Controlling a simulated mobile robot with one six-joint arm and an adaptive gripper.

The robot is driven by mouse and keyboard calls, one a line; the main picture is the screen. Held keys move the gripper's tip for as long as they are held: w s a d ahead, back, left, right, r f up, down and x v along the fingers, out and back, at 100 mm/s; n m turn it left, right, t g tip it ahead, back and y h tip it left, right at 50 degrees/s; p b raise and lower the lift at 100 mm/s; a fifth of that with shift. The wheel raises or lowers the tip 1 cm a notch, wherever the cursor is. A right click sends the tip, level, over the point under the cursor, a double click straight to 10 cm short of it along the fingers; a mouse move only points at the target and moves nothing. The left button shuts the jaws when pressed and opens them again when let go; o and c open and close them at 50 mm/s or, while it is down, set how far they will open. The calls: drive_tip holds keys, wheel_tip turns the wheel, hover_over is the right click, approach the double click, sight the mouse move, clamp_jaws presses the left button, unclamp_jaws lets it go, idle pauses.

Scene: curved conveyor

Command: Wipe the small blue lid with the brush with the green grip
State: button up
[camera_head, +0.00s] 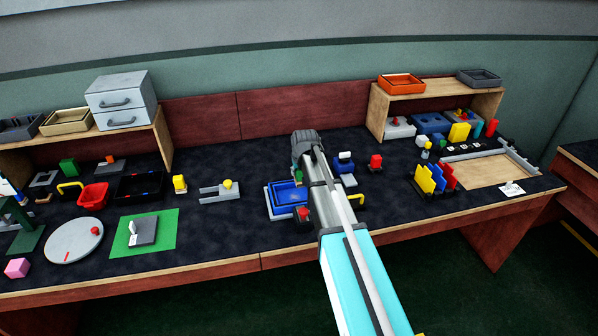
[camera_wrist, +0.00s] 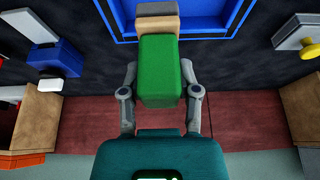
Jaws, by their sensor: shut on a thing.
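The brush has a green grip (camera_wrist: 162,72), a pale wooden block (camera_wrist: 157,23) and grey bristles (camera_wrist: 156,8). My gripper (camera_wrist: 162,88) is shut on the green grip, with one finger on each side. The blue lid (camera_wrist: 222,30), a shallow rimmed piece, lies behind the brush head at the top of the wrist view. My arm hides part of this area. I cannot tell whether the bristles touch the lid.
A grey fixture with a yellow knob (camera_head: 220,191) is to the left. Wooden shelves (camera_head: 440,88) stand at the back. Dark table between is partly clear.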

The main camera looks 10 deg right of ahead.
drive_tip(key=shift+r, duration=0.15)
drive_tip(key=shift+r+p, duration=1.45)
drive_tip(key=shift+p, duration=0.05)
drive_tip(key=shift+s+d, duration=0.1)
drive_tip(key=shift+s, duration=0.05)
